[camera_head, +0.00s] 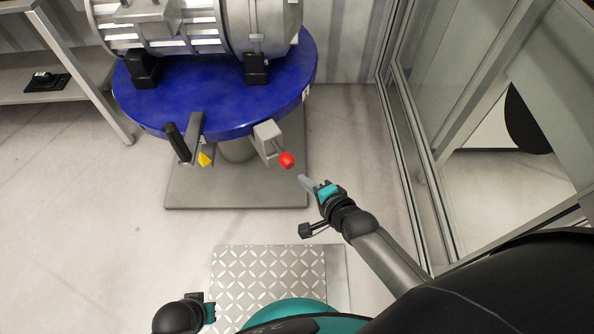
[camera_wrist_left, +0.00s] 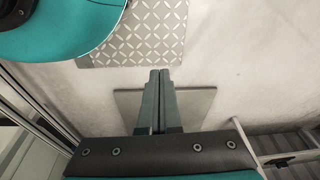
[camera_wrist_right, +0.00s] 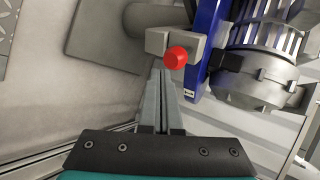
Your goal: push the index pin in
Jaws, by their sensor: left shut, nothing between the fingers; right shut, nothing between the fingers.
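The index pin's red knob (camera_head: 287,160) sticks out toward me on a short rod from a grey block (camera_head: 267,136) at the rim of the blue round table (camera_head: 215,110). My right gripper (camera_head: 303,180) is shut and empty, a little below and right of the knob in the head view, apart from it. In the right wrist view the knob (camera_wrist_right: 176,57) shows just beyond the closed fingertips (camera_wrist_right: 160,74). My left gripper shows in the left wrist view (camera_wrist_left: 159,74), shut and empty over the floor. In the head view its fingers are not visible.
A grey motor drive (camera_head: 200,28) stands on the blue table. A black-handled lever (camera_head: 177,142) and a yellow pointer (camera_head: 204,159) sit left of the block. A glass-panelled frame (camera_head: 425,110) stands at the right, a shelf (camera_head: 60,90) at the left. Floor in front is mostly clear.

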